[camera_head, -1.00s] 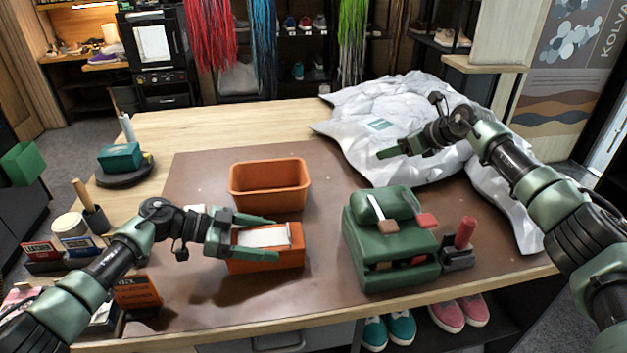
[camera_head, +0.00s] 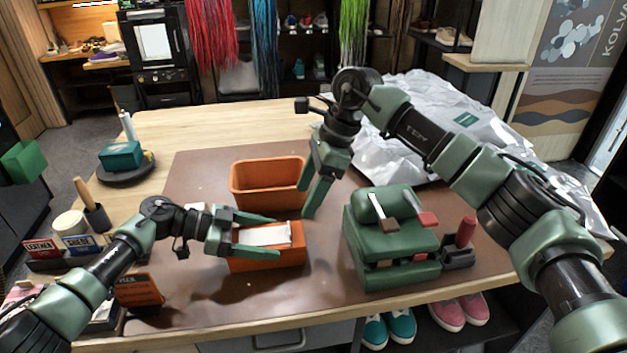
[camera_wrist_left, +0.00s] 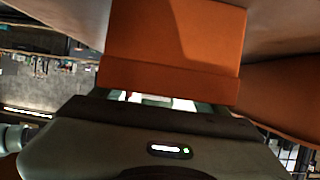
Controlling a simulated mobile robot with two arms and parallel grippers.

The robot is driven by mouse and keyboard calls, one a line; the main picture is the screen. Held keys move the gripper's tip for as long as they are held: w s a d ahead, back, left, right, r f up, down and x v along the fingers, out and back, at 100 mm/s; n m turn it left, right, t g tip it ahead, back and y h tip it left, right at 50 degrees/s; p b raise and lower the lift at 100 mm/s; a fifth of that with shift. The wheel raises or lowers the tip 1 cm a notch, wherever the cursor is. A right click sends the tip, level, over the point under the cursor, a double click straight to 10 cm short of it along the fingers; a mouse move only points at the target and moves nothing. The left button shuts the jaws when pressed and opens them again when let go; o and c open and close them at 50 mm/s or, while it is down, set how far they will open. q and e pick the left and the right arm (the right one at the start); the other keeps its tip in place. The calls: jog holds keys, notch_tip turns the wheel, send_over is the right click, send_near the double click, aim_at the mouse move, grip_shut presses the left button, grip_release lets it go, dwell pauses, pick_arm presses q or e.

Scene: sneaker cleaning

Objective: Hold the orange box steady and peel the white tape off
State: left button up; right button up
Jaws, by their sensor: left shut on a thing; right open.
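The orange box (camera_head: 266,262) sits on the brown mat, with white tape (camera_head: 264,236) across its top. My left gripper (camera_head: 277,235) is shut on the box from the left, its fingers along two opposite sides. In the left wrist view the orange box (camera_wrist_left: 172,45) stands right in front of the gripper. My right gripper (camera_head: 311,203) is open and points down, above and to the right of the box's far right corner, apart from the tape. Part of the box's top is hidden by my left fingers.
An empty orange bin (camera_head: 250,185) stands just behind the box. A green machine (camera_head: 392,245) with levers and a red-handled tool (camera_head: 464,235) stand to the right. A white bag (camera_head: 440,115) lies at the back right.

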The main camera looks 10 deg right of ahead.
aim_at(294, 233)
jog(key=x, duration=0.9)
jog(key=shift+r, duration=0.15)
jog(key=c, duration=1.4)
